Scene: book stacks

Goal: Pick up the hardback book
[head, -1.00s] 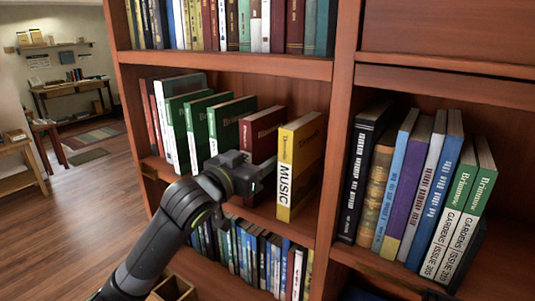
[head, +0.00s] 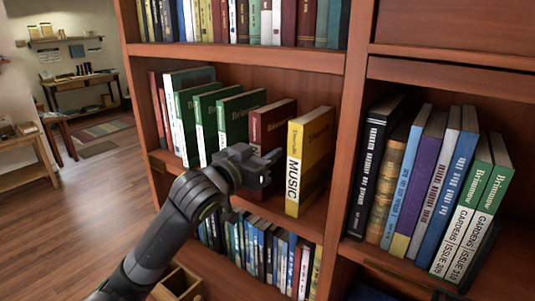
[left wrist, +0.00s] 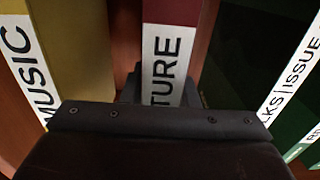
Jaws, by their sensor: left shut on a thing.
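The hardback book is a dark red volume (head: 270,124) standing upright on the middle shelf, between a green book and the yellow MUSIC book (head: 309,160). My left gripper (head: 272,166) is at the lower part of its spine and shut on it. In the left wrist view the dark red book (left wrist: 171,45) sits between my fingers, with a white label ending in "TURE". The gripper body hides the lower part of the spine there. My right gripper is not in view.
Green books (head: 235,119) stand left of the red one, and they show at the right in the left wrist view. A wooden upright (head: 352,130) divides off more books on the right. Open floor (head: 100,200) lies at the left.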

